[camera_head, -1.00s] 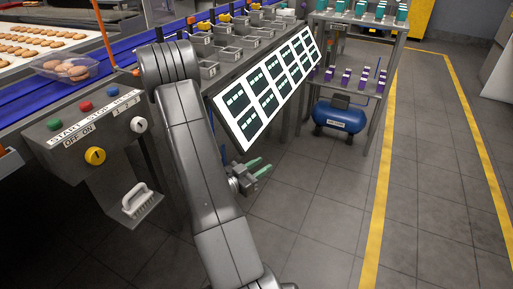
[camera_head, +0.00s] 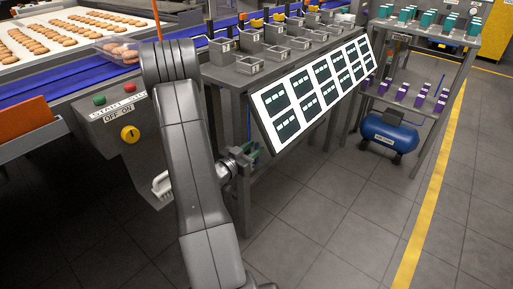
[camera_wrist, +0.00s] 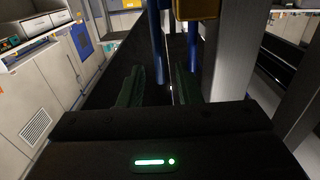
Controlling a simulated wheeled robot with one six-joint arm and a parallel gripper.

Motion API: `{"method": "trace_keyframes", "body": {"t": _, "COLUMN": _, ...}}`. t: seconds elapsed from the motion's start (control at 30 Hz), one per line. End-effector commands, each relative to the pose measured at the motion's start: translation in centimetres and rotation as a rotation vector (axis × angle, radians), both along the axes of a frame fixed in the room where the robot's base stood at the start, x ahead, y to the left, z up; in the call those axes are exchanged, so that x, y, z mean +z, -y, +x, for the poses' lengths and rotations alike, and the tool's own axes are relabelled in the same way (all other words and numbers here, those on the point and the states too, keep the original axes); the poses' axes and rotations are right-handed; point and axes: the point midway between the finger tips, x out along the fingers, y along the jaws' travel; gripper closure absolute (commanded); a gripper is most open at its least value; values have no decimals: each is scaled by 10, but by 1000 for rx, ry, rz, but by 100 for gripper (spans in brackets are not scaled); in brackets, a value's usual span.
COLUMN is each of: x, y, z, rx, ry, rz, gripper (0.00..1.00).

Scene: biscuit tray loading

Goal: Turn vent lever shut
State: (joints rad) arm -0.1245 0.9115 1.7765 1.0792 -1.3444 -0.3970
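I cannot make out a vent lever for certain in any view. In the head view my gripper (camera_head: 250,149) is low beside my arm, under the left end of the tilted screen board (camera_head: 278,117) and close to the bench legs. My arm hides part of the control box and the bench.
A blue air tank (camera_head: 388,134) sits under the shelf at right. The floor (camera_head: 330,235) in front is clear.

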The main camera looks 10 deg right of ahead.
Motion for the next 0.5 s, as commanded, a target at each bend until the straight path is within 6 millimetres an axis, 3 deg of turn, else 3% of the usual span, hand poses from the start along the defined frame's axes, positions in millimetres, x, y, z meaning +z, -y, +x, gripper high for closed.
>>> {"method": "trace_keyframes", "body": {"t": 0.2, "x": 0, "y": 16, "z": 12, "rx": -1, "ry": 0, "rz": 0, "gripper": 69}}
{"method": "trace_keyframes", "body": {"t": 0.5, "x": 0, "y": 18, "z": 14, "rx": 1, "ry": 0, "rz": 0, "gripper": 69}}
